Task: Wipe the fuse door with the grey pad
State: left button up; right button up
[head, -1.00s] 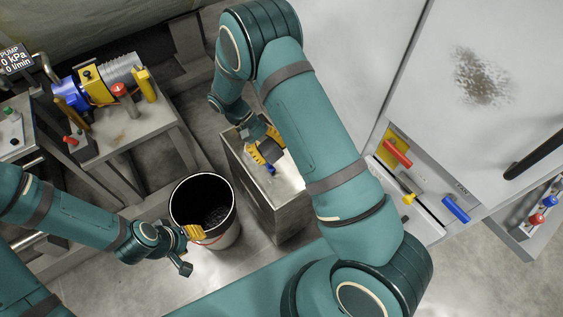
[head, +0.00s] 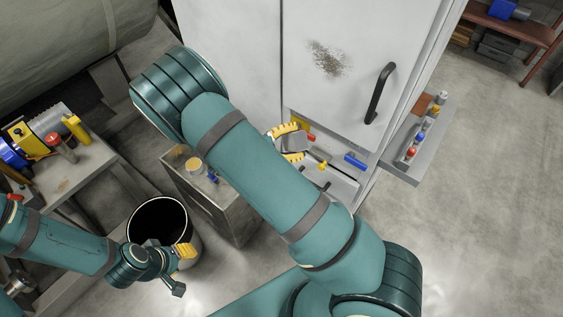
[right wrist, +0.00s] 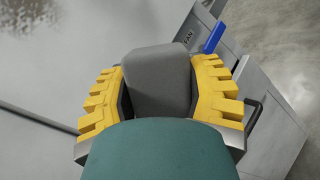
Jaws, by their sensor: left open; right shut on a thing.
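The fuse door (head: 345,62) is a white cabinet door with a brown speckled stain (head: 328,60) and a black handle (head: 380,93). My right gripper (head: 290,143) is in front of the cabinet, below the stain. It is shut on the grey pad (head: 294,144). In the right wrist view the grey pad (right wrist: 158,82) sits between the yellow fingers of my right gripper (right wrist: 160,90), with a pale surface beyond it. I cannot tell whether the pad touches anything. My left gripper (head: 186,265) is open and empty beside the black bin.
A black bin (head: 190,243) stands at the lower left, and a grey pedestal (head: 213,205) stands right of it. Below the door are red, yellow and blue levers (head: 355,160). A side shelf (head: 405,160) with coloured knobs is at the right.

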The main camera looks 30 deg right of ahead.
aim_at(305, 58)
jog(key=w+a+r+n+t+h+p, duration=0.1)
jog(key=w+r+n+t+p, duration=0.2)
jog(key=r, duration=0.5)
jog(key=w+a+r+n+t+h+p, duration=0.1)
jog(key=w+r+n+t, duration=0.15)
jog(key=r+t, duration=0.35)
jog(key=shift+m, duration=0.35)
jog(key=shift+w+d+r+b, duration=0.25)
jog(key=shift+w+d, duration=0.3)
jog(key=shift+d, duration=0.4)
jog(key=shift+w+d+r+b, duration=0.25)
jog(key=shift+w+d, duration=0.25)
jog(key=shift+d, duration=0.4)
jog(key=shift+w+d+r+b, duration=0.15)
jog(key=shift+w+d+r, duration=0.15)
jog(key=shift+w+d, duration=0.45)
jog(key=shift+s+d, duration=0.2)
jog(key=shift+d, duration=0.15)
jog(key=shift+w+d, duration=0.4)
jog(key=shift+d, duration=0.45)
jog(key=shift+s, duration=0.1)
